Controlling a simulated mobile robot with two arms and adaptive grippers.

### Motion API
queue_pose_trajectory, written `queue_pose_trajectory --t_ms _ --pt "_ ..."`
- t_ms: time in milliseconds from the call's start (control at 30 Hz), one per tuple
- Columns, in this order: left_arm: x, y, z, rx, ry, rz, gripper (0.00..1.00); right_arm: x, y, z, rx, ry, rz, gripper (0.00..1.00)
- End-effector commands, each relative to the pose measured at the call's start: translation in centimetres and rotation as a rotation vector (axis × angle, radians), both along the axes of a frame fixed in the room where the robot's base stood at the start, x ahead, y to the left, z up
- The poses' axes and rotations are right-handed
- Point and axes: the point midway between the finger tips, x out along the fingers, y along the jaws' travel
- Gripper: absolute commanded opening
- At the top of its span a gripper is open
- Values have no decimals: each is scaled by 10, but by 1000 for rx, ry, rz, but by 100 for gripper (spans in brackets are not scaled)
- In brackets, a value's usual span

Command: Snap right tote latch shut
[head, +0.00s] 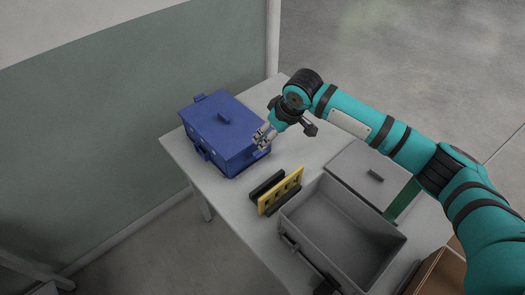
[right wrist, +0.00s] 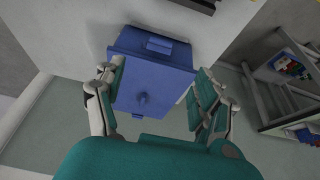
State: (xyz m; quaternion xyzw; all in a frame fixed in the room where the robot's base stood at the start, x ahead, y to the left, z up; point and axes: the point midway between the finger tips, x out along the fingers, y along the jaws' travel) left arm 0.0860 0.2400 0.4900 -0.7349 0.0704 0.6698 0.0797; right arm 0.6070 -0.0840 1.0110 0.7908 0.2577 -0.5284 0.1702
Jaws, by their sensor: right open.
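A blue tote (head: 222,130) with its lid on stands at the left end of the table, a handle on the lid. A latch (head: 202,150) shows on its left side in the head view. My right gripper (head: 263,137) is at the tote's right side, partly hiding that side. In the right wrist view my right gripper (right wrist: 153,92) is open and empty, with the tote (right wrist: 165,88) between the fingers in the picture. A latch (right wrist: 157,45) shows on the tote's side there. I cannot tell whether the fingers touch the tote, or whether this latch is shut. My left gripper is not in view.
The pale table (head: 234,209) also holds a yellow slotted rack (head: 281,191), an open grey bin (head: 318,203) and a grey lid (head: 352,165). A cardboard box (head: 436,276) is at lower right. Shelves (right wrist: 290,80) with coloured items show in the right wrist view.

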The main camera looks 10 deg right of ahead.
Motion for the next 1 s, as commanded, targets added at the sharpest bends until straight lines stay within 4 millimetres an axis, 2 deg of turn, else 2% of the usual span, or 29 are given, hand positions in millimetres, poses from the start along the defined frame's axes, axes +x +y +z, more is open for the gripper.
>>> queue_pose_trajectory --t_ms 267,600,800,1000 --pt "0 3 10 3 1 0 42 18 14 -54 -4 4 0 71" --pt "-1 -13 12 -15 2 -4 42 40 29 -118 -4 0 0 71" --pt "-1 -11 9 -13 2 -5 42 47 34 -138 -3 -1 1 71" --pt "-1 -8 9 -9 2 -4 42 49 34 -144 -3 -1 1 71"
